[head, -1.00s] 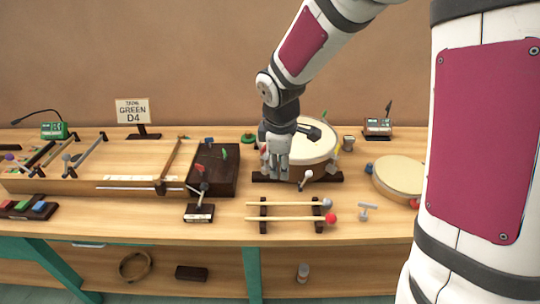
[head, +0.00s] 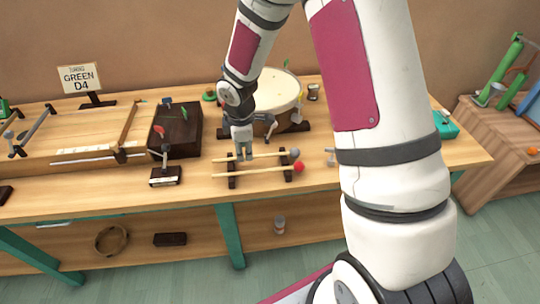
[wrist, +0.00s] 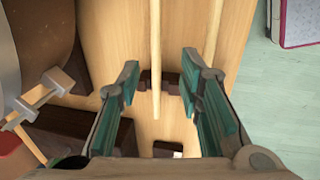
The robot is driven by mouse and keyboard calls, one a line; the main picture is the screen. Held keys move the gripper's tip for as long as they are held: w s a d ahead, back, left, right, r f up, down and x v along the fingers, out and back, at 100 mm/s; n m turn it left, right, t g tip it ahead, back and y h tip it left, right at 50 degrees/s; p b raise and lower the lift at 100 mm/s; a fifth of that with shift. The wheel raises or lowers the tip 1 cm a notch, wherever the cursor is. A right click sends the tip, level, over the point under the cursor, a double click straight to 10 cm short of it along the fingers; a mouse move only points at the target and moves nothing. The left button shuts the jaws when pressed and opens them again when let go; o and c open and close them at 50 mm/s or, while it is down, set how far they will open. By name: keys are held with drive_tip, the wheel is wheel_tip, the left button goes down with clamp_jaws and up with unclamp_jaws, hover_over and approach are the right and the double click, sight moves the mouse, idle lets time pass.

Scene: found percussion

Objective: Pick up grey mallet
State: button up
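The grey mallet, a pale wooden stick with a grey ball head (head: 294,154), lies across a dark rack (head: 231,181) on the bench. Its head points right in the head view. My gripper (head: 243,157) is over the left half of its handle, fingers pointing down. In the wrist view the gripper (wrist: 158,72) is open, and the grey mallet's stick (wrist: 155,60) runs between the two fingers, with gaps on both sides. The heads of both mallets are out of the wrist view.
The red-headed mallet (head: 299,167) lies parallel on the same rack, in front; its stick (wrist: 213,35) passes close by the right finger in the wrist view. A drum (head: 275,95) stands behind. A dark box (head: 177,130) is to the left.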

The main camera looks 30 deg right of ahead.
sight(256, 157)
drive_tip(key=f, duration=0.1)
drive_tip(key=w+f, duration=0.1)
drive_tip(key=f, duration=0.2)
drive_tip(key=shift+w+f, duration=0.25)
drive_tip(key=shift+f, duration=0.15)
drive_tip(key=shift+c, duration=0.3)
clamp_jaws()
